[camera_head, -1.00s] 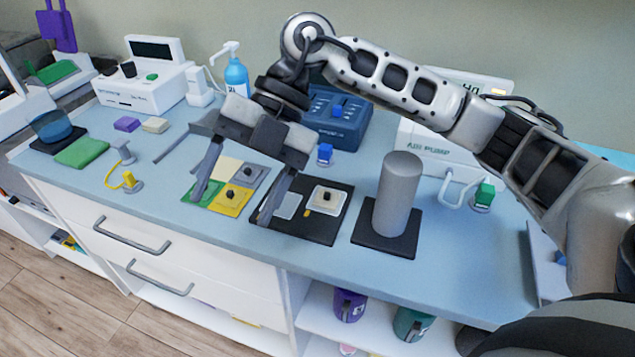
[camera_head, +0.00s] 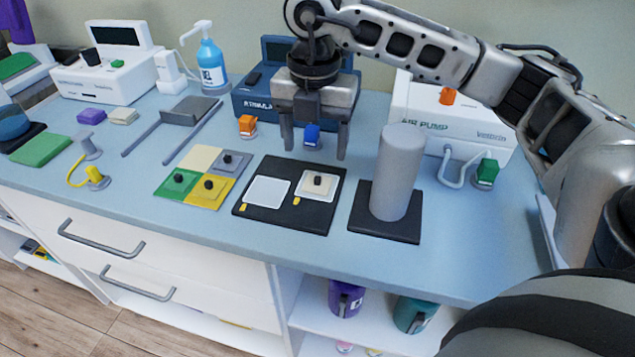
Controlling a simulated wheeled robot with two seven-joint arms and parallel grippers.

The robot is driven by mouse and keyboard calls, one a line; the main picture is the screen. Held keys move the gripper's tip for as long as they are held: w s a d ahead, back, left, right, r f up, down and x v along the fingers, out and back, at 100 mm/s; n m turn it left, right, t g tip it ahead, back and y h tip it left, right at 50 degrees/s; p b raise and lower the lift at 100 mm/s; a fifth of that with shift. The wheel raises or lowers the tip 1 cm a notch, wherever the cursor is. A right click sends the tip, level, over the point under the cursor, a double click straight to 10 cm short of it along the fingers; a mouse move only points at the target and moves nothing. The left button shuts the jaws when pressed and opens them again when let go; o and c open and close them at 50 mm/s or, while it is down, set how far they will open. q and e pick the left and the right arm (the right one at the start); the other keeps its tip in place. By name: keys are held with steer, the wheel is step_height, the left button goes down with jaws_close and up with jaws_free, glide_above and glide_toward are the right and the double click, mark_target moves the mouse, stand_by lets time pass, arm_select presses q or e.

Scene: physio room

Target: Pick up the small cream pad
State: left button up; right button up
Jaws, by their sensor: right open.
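The small cream pad (camera_head: 309,190) has a black knob on top and sits on the right part of a black tray (camera_head: 272,215). A white plate (camera_head: 267,192) lies to its left on the same tray. My right gripper (camera_head: 315,152) is open and empty, pointing down. Its fingertips appear just behind and above the cream pad, apart from it, with a blue-topped connector (camera_head: 312,134) showing between the fingers. A four-colour board (camera_head: 216,187) to the left has knobs on its green, yellow and grey squares; its cream square is bare. My left gripper is not in view.
A grey cylinder (camera_head: 397,170) stands on a black base right of the tray. Behind are a blue device (camera_head: 262,105), a white air pump (camera_head: 470,130) and an orange-topped connector (camera_head: 247,124). A grey two-rod piece (camera_head: 190,110) lies left. The counter's front strip is clear.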

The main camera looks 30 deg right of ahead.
mark_target(318, 176)
steer(key=f, duration=0.2)
steer(key=s+f, duration=0.1)
steer(key=f, duration=0.1)
steer(key=shift+f, duration=0.85)
steer(key=c, duration=0.9)
